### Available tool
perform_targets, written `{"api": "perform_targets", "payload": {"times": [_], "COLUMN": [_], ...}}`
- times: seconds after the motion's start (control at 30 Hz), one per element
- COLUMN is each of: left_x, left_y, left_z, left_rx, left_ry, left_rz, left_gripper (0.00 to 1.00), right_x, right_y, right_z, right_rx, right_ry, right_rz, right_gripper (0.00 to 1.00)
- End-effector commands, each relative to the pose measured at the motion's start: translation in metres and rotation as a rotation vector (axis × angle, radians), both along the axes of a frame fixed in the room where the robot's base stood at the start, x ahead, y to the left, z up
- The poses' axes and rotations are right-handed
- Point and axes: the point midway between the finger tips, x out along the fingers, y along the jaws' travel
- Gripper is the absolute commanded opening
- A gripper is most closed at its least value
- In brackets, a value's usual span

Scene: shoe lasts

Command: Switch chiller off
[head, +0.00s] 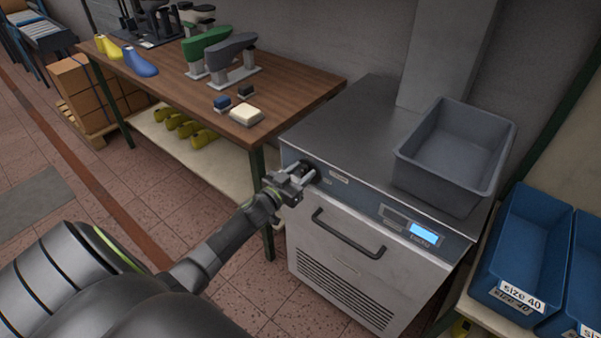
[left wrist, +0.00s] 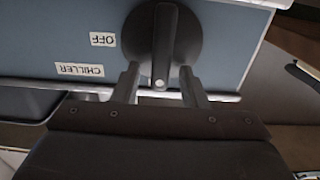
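The chiller (head: 345,260) is a grey steel cabinet with a blue-grey control strip and a lit display (head: 424,233). Its round black knob (head: 309,171) is at the strip's left end. In the left wrist view the strip appears upside down. The knob (left wrist: 166,25) has a raised bar with a pale dot at the lower end. An OFF label (left wrist: 103,39) and a CHILLER label (left wrist: 79,71) are left of it. My left gripper (head: 296,178) is at the knob, its fingers apart on either side of the bar, with gaps visible. My right gripper is not in view.
A grey bin (head: 455,150) stands on the chiller's top. A handle bar (head: 348,233) sticks out from the front, below the strip. A wooden table (head: 170,85) with shoe lasts stands to the left, and blue bins (head: 522,250) to the right.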

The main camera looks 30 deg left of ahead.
Motion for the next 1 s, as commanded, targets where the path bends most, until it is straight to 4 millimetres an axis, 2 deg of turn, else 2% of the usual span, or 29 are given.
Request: {"api": "perform_targets", "payload": {"times": [0.07, 0.37, 0.73, 1.0], "left_x": [-0.0001, -0.0003, -0.0005, -0.0008], "left_y": [-0.0001, 0.0, -0.0013, -0.0055], "left_z": [0.0001, 0.0001, 0.0001, -0.001], "left_rx": [0.0, 0.0, 0.046, 0.217], "left_ry": [0.0, 0.0, -0.005, -0.017], "left_rz": [0.0, 0.0, 0.0, 0.0], "left_gripper": [0.39, 0.0, 0.0, 0.0], "right_x": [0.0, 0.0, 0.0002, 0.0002], "right_y": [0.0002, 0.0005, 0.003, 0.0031], "right_z": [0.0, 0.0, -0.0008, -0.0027], "right_rx": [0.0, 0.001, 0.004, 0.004], "right_ry": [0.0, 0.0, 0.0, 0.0], "right_rz": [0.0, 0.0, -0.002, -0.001], "right_gripper": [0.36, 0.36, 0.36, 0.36]}}
